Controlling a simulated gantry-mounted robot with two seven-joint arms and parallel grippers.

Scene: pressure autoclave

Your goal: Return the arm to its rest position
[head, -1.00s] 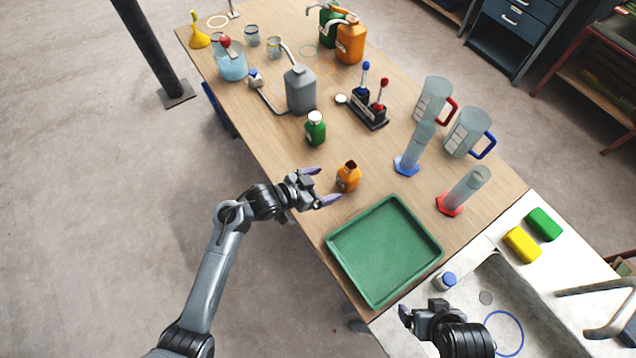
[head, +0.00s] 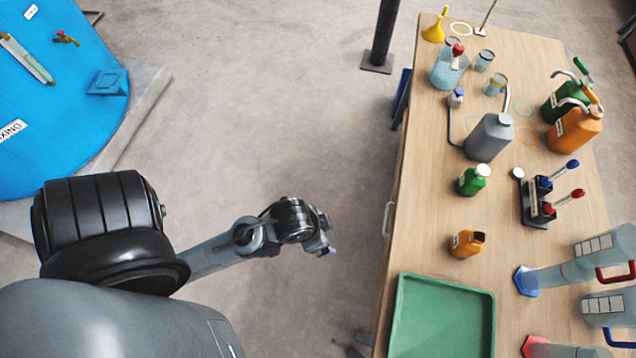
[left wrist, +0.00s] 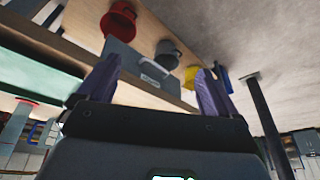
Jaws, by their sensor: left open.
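My left arm reaches across the head view from the lower left. Its gripper (head: 322,246) hangs over bare floor, to the left of the wooden table (head: 428,130) and apart from it. In the left wrist view the two purple fingers (left wrist: 158,84) are spread wide with nothing between them. My right gripper is out of both current views.
The table holds an orange bottle (head: 467,243), a green bottle (head: 472,180), a grey jug (head: 489,137) and a green tray (head: 400,318). A large blue rounded panel (head: 50,130) stands at upper left. Floor between is clear. A dark post (head: 385,35) stands behind.

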